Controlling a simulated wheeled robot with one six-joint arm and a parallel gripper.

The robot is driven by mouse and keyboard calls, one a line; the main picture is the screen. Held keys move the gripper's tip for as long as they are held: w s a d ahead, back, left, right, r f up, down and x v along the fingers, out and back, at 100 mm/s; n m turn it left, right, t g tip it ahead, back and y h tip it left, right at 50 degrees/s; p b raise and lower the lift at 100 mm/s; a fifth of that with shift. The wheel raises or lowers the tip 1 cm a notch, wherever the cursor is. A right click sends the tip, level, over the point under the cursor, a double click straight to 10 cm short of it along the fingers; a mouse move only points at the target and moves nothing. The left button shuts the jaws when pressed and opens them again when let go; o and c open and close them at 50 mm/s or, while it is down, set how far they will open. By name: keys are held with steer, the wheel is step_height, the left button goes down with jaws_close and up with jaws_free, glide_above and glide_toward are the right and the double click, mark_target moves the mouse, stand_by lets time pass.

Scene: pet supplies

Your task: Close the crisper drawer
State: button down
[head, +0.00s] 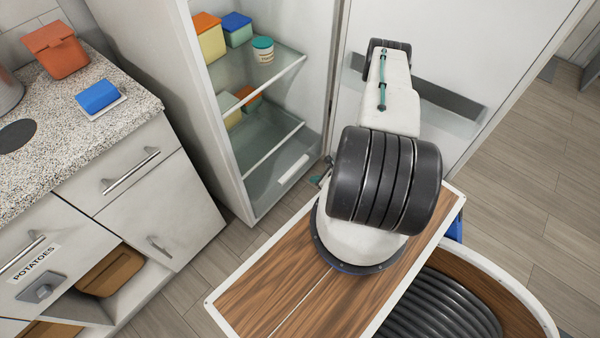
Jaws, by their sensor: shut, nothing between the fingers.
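The crisper drawer (293,174) is at the bottom of the open fridge, with a pale front and a white handle strip. Its front sits close to the fridge's front edge; I cannot tell whether a small gap remains. A glass shelf lies just above it. My arm stands in front of the fridge's right side and hides part of the view.
The fridge door (480,40) stands open behind my arm. Fridge shelves hold a yellow container (210,42), a blue container (237,30) and a teal-lidded tub (263,50). A counter (100,130) with cabinets stands left. Floor (530,160) is clear at right.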

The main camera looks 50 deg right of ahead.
steer(key=d+f+h, duration=0.1)
steer(key=d+f, duration=0.1)
steer(key=d, duration=0.1)
glide_toward(295, 171)
steer(key=s+d+f+x, duration=0.1)
steer(key=x, duration=0.4)
steer(key=shift+w+a+f+m+h, duration=0.1)
steer(key=shift+w+a+m+h, duration=0.15)
steer(key=shift+w, duration=0.2)
steer(key=shift+w+a+m+h, duration=0.1)
steer(key=shift+w+a+m, duration=0.05)
steer(key=shift+w+a, duration=0.25)
steer(key=shift+d, duration=0.1)
